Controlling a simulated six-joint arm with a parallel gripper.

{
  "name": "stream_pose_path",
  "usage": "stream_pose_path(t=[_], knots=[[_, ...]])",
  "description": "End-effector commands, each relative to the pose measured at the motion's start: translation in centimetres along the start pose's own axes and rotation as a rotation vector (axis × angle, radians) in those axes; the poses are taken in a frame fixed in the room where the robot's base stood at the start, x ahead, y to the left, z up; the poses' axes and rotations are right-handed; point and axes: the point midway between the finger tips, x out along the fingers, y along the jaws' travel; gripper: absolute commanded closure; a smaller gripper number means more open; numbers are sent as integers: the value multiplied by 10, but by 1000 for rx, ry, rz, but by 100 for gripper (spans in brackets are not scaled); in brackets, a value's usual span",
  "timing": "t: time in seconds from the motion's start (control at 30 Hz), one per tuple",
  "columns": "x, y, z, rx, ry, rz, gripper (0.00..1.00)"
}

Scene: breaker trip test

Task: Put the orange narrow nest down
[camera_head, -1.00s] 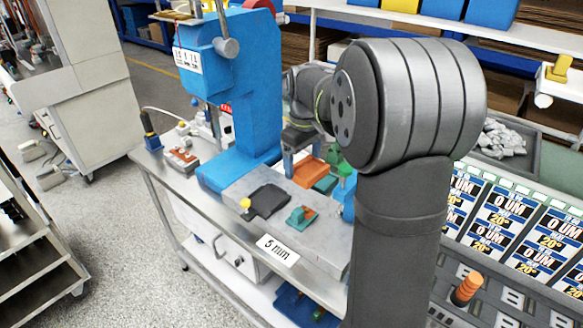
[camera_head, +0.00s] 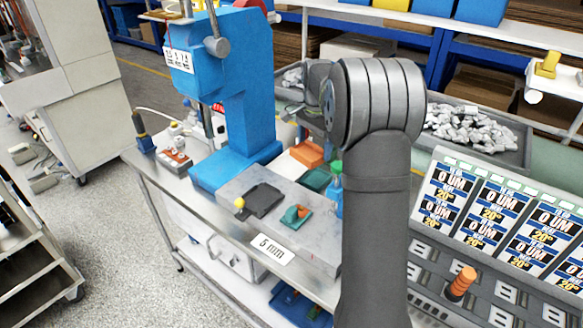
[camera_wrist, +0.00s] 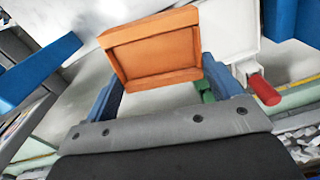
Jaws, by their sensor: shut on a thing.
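The orange narrow nest (camera_wrist: 155,50) is a shallow, framed rectangular block in the wrist view. It sits between the two blue fingers of my gripper (camera_wrist: 163,80), which is shut on it. The nest is tilted in that picture. In the head view an orange block (camera_head: 307,153), which looks like the same nest, shows at the back of the bench, behind a dark green nest (camera_head: 315,180). My gripper is mostly hidden behind my arm there. I cannot tell whether the held nest touches a surface.
A blue press (camera_head: 245,100) stands left of the nest. A grey plate (camera_head: 250,215) on the bench carries a black part (camera_head: 263,200) and a green-orange part (camera_head: 296,215). A tray of grey scrap (camera_head: 470,130) lies behind right. In the wrist view, a red handle (camera_wrist: 265,90) is close at right.

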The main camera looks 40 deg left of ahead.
Motion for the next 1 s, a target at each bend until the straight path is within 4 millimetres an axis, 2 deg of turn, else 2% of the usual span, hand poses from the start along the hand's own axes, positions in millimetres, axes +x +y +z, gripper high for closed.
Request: stream_pose_path(t=[0.6, 0.8, 1.0], knots=[[24, -11, -68, 1067, 0, 0, 48], [28, -12, -81, 1288, 1, -1, 48], [34, -18, -82, 1367, 0, 0, 48]])
